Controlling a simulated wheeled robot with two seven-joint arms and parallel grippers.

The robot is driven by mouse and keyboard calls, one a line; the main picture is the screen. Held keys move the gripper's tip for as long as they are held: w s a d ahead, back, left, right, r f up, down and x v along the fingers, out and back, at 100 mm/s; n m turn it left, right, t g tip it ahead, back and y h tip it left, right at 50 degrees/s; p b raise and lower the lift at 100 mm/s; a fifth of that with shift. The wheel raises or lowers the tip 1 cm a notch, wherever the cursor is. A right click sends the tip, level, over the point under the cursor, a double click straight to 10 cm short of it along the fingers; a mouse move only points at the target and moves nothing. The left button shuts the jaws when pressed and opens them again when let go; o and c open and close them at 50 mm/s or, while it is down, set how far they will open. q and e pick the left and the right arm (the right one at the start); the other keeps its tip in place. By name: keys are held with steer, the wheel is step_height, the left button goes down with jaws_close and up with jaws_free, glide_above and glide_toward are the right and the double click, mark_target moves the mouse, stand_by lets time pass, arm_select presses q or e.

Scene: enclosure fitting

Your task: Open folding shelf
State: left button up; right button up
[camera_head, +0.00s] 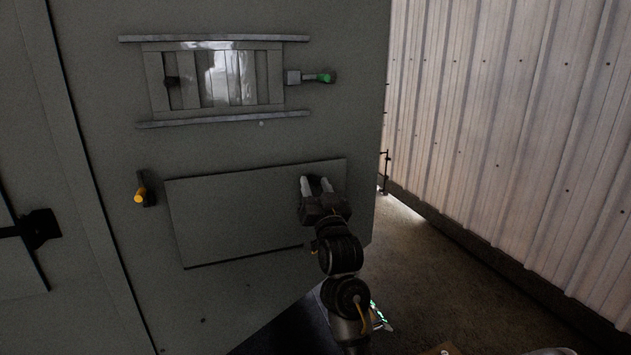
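The folding shelf (240,220) is a flat grey-green rectangular panel. It lies against the enclosure door (140,105) in its lower half. My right gripper (316,184) is at the panel's upper right part, pointing up toward its top edge. Its two light fingers look spread apart, with a dark gap between them. I cannot tell whether the fingers touch the panel. The gripper and wrist cover part of the panel's right side. My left gripper is not in view.
A slatted vent (215,75) sits between two rails above the panel, with a green-tipped handle (325,77) at its right. A yellow-tipped latch (140,194) is left of the panel. A black handle (40,228) is far left. A corrugated wall (510,120) stands right, with bare floor (430,275) before it.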

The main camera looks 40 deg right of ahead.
steer(key=shift+w+d+r, duration=0.1)
steer(key=shift+w, duration=0.1)
jaws_close()
stand_by(0.3)
